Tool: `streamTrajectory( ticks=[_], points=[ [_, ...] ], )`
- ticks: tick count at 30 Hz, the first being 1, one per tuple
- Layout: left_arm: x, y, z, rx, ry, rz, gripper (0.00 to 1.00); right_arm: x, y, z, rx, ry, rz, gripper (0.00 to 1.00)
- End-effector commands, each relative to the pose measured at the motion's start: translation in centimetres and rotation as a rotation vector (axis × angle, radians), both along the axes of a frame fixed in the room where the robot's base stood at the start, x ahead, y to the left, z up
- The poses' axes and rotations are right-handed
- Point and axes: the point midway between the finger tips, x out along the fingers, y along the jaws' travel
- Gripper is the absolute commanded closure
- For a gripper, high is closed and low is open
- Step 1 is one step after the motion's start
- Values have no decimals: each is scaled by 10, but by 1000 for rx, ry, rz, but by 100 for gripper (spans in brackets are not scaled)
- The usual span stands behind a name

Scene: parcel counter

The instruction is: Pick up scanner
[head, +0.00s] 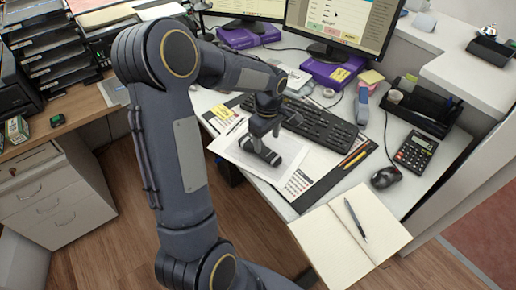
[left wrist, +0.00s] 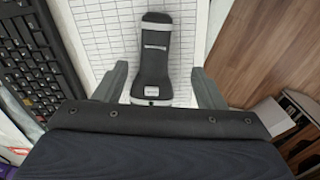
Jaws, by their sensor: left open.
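The scanner (left wrist: 153,60) is black with grey bands and lies on a printed sheet in the left wrist view. In the head view the scanner (head: 263,152) lies on white paper (head: 232,152) near the desk's left edge, partly hidden by my left gripper. My left gripper (head: 264,127) is open just above it. In the left wrist view the two fingers of my left gripper (left wrist: 159,72) stand on either side of the scanner, with a gap on each side. My right gripper is not in view.
A black keyboard (head: 322,128) lies just beyond the scanner. An open notebook (head: 335,245) with a pen lies at the desk's front. A mouse (head: 385,178), calculator (head: 415,149) and desk organizer (head: 428,116) stand to the right. Wood floor shows left of the desk.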

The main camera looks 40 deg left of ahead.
Motion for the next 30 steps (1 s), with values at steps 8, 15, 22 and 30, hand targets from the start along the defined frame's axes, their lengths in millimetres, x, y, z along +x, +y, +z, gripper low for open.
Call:
streamTrajectory(
  ticks=[8, 15, 22, 30],
  points=[
    [2, -1, -33, -3, 5, -2, 36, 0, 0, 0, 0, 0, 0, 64],
    [7, -1, -66, -2, 2, -2, 36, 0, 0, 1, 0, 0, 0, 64],
    [7, -1, -72, -2, 0, -3, 36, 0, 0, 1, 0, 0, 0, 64],
    [7, -1, -71, -2, 0, -3, 61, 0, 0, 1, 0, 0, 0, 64]
  ],
)
